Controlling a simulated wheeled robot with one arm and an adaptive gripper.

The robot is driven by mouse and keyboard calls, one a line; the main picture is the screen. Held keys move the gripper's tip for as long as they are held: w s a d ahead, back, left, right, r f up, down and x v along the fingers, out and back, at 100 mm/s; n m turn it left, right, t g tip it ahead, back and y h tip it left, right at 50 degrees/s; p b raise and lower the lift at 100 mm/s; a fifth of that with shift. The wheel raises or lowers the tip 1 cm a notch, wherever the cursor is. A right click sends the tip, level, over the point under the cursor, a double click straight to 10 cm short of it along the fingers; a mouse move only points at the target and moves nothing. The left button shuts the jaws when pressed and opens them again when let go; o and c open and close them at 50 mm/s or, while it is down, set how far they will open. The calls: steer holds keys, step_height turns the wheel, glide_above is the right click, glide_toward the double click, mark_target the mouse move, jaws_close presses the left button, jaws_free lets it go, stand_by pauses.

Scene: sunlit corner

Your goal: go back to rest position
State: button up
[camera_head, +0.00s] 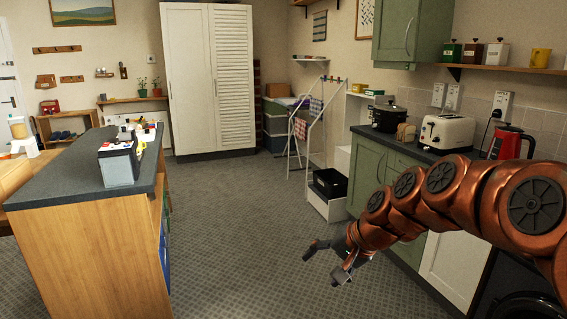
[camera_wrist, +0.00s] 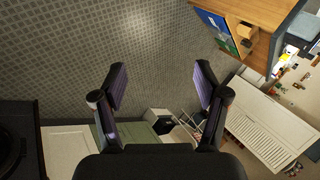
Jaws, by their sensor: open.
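My gripper (camera_head: 328,262) hangs at the end of my copper-coloured arm, over the grey carpet in front of the green kitchen cabinets. Its two fingers are spread apart, with nothing between them. In the wrist view my gripper (camera_wrist: 160,88) also shows open and empty, with the floor and the low white unit behind it. No fingertip touches anything that I can see.
A wooden island (camera_head: 90,245) with a dark top stands at the left. The counter with a white toaster (camera_head: 447,132) and a red kettle (camera_head: 510,143) is at the right, close behind my arm. A drying rack (camera_head: 310,120) stands farther back. The carpet (camera_head: 235,215) between is clear.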

steer(key=s+d+n+g+h+p, duration=0.2)
steer(key=s+d+g+p, duration=0.1)
steer(key=s, duration=1.3)
steer(key=s+d+f+n+g+h+p, duration=0.1)
steer(key=s+d+n+g+h+p, duration=0.2)
steer(key=s, duration=1.3)
steer(key=d, duration=0.3)
steer(key=shift+s+d+h, duration=0.15)
steer(key=shift+s+h, duration=0.15)
